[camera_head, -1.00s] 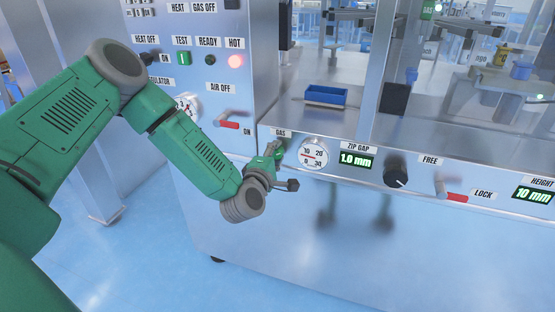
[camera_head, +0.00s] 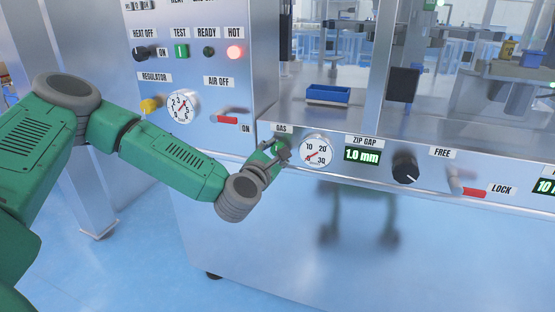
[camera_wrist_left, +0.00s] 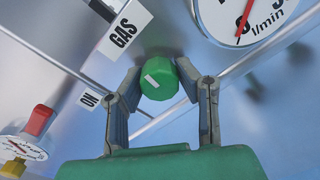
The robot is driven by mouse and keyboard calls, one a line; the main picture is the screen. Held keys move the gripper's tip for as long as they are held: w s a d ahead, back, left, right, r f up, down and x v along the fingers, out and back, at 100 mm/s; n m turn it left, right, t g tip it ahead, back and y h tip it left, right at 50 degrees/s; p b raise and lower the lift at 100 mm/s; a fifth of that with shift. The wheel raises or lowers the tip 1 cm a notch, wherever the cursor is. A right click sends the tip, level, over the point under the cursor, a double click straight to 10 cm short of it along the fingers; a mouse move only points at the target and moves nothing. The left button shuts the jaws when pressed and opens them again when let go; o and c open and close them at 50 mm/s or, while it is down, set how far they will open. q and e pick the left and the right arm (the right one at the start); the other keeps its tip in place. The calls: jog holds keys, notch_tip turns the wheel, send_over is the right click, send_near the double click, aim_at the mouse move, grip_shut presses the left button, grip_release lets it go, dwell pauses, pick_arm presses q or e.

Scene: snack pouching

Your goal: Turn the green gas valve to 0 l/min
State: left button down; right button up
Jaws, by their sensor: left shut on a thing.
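The green gas valve (camera_head: 279,147) is a round knob under the GAS label on the machine's front panel. In the left wrist view the knob (camera_wrist_left: 160,78) has a white mark pointing to the upper left. My left gripper (camera_head: 277,153) is at the knob. In the left wrist view its two fingers (camera_wrist_left: 160,88) are closed on the knob's left and right sides. The gas gauge (camera_head: 316,150) is just right of the knob, with a red needle slanting toward the lower left; I cannot read its exact value. In the left wrist view the gauge (camera_wrist_left: 245,15) is partly cut off. My right gripper is not in view.
A red-handled AIR lever (camera_head: 228,120) and the regulator gauge (camera_head: 182,106) with a yellow knob (camera_head: 150,105) are up and left. Right of the gas gauge are the ZIP GAP display (camera_head: 362,156), a black knob (camera_head: 405,168) and a red lever (camera_head: 474,191). A blue tray (camera_head: 328,94) sits above.

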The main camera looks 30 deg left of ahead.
pick_arm(q)
jog(key=shift+s+f+n+b, duration=0.2)
jog(key=shift+f+n+b, duration=0.3)
jog(key=shift+f+n, duration=0.1)
jog(key=shift+r, duration=0.1)
jog(key=c, duration=1.2)
grip_release()
jog(key=shift+o, duration=0.2)
jog(key=shift+r, duration=0.2)
jog(key=shift+w, duration=0.1)
jog(key=v, duration=1.2)
